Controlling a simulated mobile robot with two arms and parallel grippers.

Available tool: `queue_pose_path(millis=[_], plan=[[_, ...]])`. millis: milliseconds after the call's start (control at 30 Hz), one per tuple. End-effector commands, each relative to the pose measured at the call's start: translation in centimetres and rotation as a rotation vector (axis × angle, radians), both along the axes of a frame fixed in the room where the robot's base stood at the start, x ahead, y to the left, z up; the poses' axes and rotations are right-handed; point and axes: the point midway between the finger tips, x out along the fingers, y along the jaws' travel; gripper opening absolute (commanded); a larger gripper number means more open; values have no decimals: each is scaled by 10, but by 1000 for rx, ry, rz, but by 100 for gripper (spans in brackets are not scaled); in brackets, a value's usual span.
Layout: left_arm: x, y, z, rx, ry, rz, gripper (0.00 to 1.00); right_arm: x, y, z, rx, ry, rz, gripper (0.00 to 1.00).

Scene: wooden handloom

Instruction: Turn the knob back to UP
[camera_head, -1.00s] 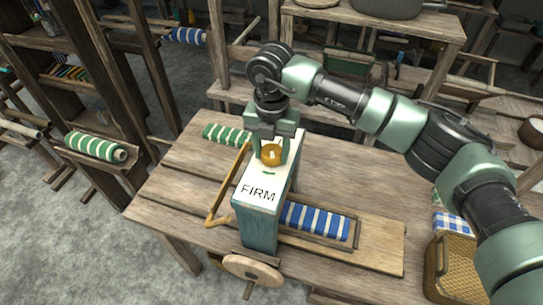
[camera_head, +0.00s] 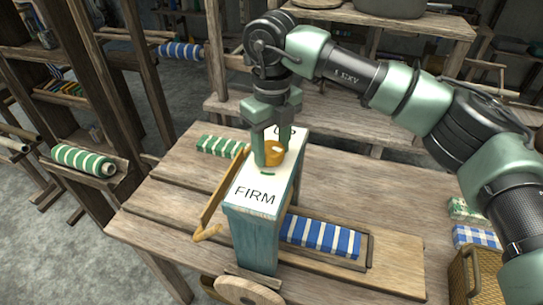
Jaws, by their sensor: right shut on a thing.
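The orange-brown knob (camera_head: 274,153) is on the pale top of a blue-green box (camera_head: 252,232). The word FIRM is printed on the near end of that top. Another label (camera_head: 285,132) at the far end is partly hidden by my gripper, and I cannot read it whole. My right gripper (camera_head: 272,156) points down from above and is shut on the knob, its fingers at the knob's sides. The fingers hide part of the knob. My left gripper is not in view.
The box stands on a wooden table (camera_head: 185,205). A blue-striped roll (camera_head: 320,236) lies in a tray to its right, and a green-striped roll (camera_head: 218,146) behind left. An orange wooden bar (camera_head: 218,192) runs along its left side. A wicker basket (camera_head: 466,275) is at right.

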Motion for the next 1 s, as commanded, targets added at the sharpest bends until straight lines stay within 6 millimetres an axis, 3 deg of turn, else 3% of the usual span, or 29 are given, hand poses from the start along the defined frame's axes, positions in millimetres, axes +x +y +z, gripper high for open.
queue_pose_path(millis=[400, 1000], plan=[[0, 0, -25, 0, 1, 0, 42, 2, 0, 0, 2, -5, 395, 8], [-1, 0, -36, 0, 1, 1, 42, 3, 0, 2, 2, -5, 964, 8]])
